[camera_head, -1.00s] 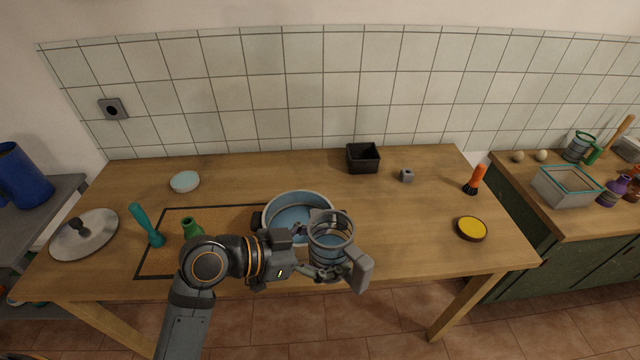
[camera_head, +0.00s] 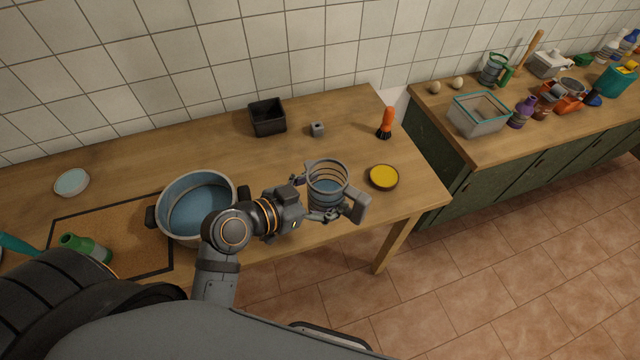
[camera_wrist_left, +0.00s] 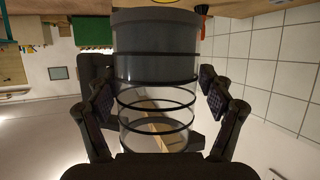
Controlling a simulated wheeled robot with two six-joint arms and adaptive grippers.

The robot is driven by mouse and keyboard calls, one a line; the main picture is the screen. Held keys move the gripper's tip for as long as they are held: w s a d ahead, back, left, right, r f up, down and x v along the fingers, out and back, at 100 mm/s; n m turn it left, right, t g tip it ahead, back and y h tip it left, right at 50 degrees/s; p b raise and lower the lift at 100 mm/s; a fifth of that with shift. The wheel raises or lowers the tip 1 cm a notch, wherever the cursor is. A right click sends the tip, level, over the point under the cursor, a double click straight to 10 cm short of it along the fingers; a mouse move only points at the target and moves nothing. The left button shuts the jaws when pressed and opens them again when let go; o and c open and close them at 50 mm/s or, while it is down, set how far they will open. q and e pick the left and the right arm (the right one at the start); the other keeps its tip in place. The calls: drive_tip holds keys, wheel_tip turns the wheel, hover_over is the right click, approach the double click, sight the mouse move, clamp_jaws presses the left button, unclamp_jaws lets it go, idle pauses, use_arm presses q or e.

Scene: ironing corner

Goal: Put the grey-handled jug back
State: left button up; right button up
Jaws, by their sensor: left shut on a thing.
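The grey-handled jug (camera_head: 327,187) is a clear cylinder with dark rings, bluish contents in its lower part and a grey handle on its right side. My left gripper (camera_head: 318,198) is shut on the jug's body and holds it upright by the table's front edge. In the left wrist view the jug (camera_wrist_left: 155,65) fills the middle, with the two fingers of the left gripper (camera_wrist_left: 158,105) on either side of it. Whether the jug's base touches the table is hard to tell. My right gripper does not show.
A blue pot (camera_head: 197,208) stands left of the jug on the wooden table (camera_head: 330,108). A yellow-topped round tin (camera_head: 383,177) lies close to the right.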

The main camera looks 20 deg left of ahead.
use_arm(q)
drive_tip(key=shift+w+f, duration=0.1)
drive_tip(key=w+a+f+b, duration=0.2)
drive_tip(key=w+f, duration=0.1)
drive_tip(key=w+a+f+b, duration=0.2)
drive_tip(key=w+f+b, duration=0.1)
drive_tip(key=w, duration=0.1)
drive_tip(key=w+a+f+b, duration=0.2)
drive_tip(key=w+a+f, duration=0.1)
drive_tip(key=w, duration=0.1)
drive_tip(key=shift+w, duration=0.15)
drive_tip(key=f, duration=0.3)
drive_tip(key=shift+w+a+f, duration=0.1)
drive_tip(key=shift+w+a, duration=0.05)
drive_tip(key=shift+w, duration=0.2)
drive_tip(key=shift+f, duration=0.3)
drive_tip(key=o, duration=1.3)
drive_tip(key=shift+o, duration=0.2)
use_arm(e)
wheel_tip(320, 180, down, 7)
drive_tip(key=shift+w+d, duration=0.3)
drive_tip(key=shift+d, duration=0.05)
